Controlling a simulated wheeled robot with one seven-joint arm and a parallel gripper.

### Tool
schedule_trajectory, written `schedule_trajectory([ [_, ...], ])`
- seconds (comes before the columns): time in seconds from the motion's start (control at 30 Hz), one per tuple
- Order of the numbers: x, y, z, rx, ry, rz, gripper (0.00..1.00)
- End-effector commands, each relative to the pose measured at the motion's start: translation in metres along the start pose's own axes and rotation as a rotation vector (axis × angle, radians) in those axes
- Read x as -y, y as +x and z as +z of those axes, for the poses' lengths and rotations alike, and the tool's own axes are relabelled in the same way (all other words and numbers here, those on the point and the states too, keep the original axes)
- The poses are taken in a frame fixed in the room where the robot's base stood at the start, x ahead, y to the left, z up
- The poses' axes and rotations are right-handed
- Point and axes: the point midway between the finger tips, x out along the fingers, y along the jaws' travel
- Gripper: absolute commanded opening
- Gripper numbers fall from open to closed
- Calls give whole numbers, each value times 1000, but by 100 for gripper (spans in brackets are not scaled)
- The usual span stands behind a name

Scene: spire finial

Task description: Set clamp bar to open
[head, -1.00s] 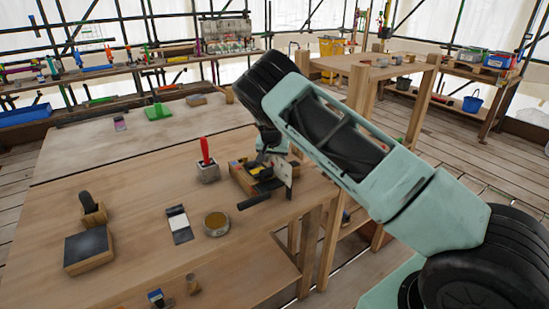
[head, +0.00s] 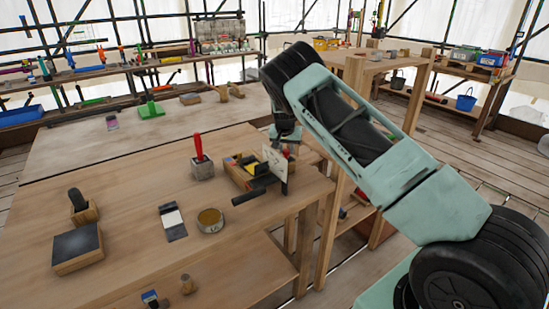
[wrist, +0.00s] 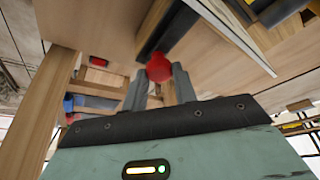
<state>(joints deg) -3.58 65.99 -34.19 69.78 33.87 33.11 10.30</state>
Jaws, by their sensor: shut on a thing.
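My gripper (wrist: 158,85) is shut on a red ball knob (wrist: 159,68) that sits between its fingertips in the wrist view. A black bar (wrist: 168,28) shows just beyond the knob; I take this to be the clamp bar, though the joint between them is hidden. In the head view, a wooden block with black and yellow parts (head: 238,177) stands near the bench's right edge, with a pale upright plate (head: 275,164) at its right side. My wrist is behind that plate, so the fingers and knob are hidden there.
The wooden bench (head: 130,180) carries a red-handled tool in a grey block (head: 202,167), a round tin (head: 210,220), a white-and-dark pad (head: 172,221) and a dark-topped block (head: 78,249). A wooden post (head: 328,245) stands close to the bench's right edge.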

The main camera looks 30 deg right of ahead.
Motion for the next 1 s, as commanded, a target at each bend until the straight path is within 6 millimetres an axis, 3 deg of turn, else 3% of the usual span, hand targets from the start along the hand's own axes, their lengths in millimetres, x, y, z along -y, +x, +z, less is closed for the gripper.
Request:
schedule_trajectory([
  [0.4,-11,3,-10,-4,-1,2,0],
  [0.43,-11,3,-10,-4,-1,2,33],
  [0.5,-11,3,-10,-4,0,3,50],
  [0.83,-9,1,-9,-2,-1,0,50],
  [1.0,-8,-18,-8,-3,-1,-2,50],
])
